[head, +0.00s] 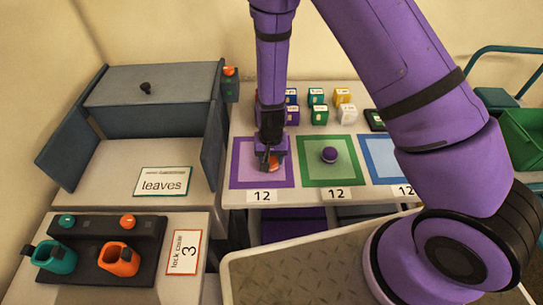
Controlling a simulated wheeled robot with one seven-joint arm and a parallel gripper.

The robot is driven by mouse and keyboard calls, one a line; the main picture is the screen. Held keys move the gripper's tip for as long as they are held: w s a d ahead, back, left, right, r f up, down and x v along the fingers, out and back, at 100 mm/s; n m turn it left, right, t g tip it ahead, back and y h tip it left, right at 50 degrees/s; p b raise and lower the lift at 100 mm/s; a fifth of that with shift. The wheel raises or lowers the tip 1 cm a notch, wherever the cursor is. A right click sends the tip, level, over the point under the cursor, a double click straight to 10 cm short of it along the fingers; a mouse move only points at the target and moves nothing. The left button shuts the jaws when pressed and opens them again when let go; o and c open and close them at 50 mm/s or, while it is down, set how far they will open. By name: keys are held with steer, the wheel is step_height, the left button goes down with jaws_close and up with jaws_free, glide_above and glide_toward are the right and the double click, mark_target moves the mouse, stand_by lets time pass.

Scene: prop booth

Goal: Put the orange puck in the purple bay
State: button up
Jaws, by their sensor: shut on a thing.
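My gripper (269,161) points straight down over the purple bay (255,184), a purple-bordered square on the counter at the middle. It is shut on the orange puck (268,164), partly hidden by the fingers. The puck is within the bay's outline as seen from here. I cannot tell whether it touches the bay's surface or hangs just above it.
To the right, the green bay (346,180) holds a purple puck (329,155); a blue bay (379,154) is partly behind my arm. Several small coloured blocks (319,116) stand behind. A grey cabinet (156,95) with open doors is at left; orange (118,262) and teal (60,258) holders are in front.

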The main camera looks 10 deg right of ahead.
steer(key=o, duration=0.9)
steer(key=shift+o, duration=0.2)
step_height(320, 180, up, 13)
step_height(320, 180, up, 13)
steer(key=t+y, duration=0.1)
glide_above(271, 158)
steer(key=s+d, duration=0.1)
steer(key=d, duration=0.3)
steer(key=s+d+r+n+t+y, duration=0.1)
steer(key=s+d+r, duration=0.35)
steer(key=r, duration=0.55)
steer(key=s+d+r+t+h, duration=0.1)
steer(key=s+d+r, duration=0.4)
steer(key=s, duration=0.3)
steer(key=s+d+r+n+t+h, duration=0.1)
steer(key=s+d+r+t, duration=0.1)
steer(key=s+d+r, duration=0.2)
steer(key=s+r, duration=0.2)
steer(key=s, duration=0.2)
steer(key=shift+s+d+r, duration=0.15)
steer(key=shift+d+r, duration=0.1)
steer(key=shift+d, duration=0.1)
